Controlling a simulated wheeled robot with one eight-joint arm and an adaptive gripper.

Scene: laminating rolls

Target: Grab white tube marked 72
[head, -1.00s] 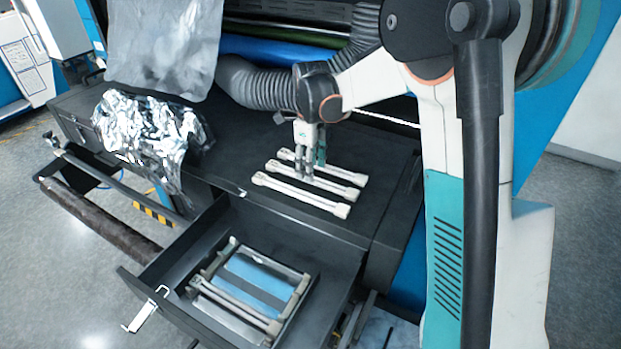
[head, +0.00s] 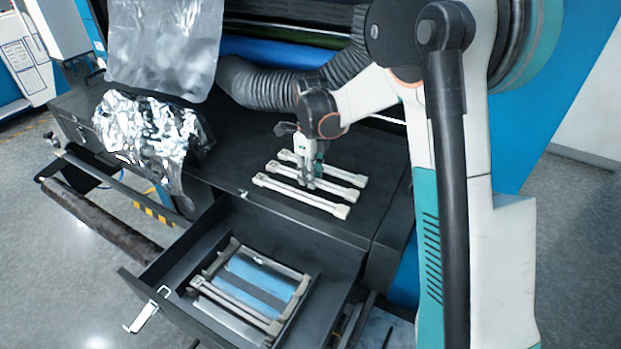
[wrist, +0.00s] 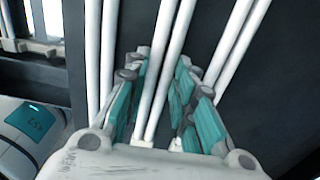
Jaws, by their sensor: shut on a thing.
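Three white tubes lie side by side on the black cabinet top: a front tube (head: 300,195), a middle tube (head: 342,189) and a back tube (head: 350,178). Each looks like a pair of thin rods with end pieces. My gripper (head: 308,184) is down at the middle tube. In the wrist view my gripper (wrist: 160,105) has its teal-padded fingers on both sides of the middle tube (wrist: 170,55) and is shut on it. The other tubes show to the left (wrist: 100,50) and right (wrist: 232,40). No number is legible on any tube.
An open drawer (head: 215,215) below the cabinet top holds a frame with more pale rods (head: 235,308). Crumpled foil (head: 150,130) hangs at the left. A ribbed black hose (head: 270,84) runs behind my gripper. The cabinet top right of the tubes is bare.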

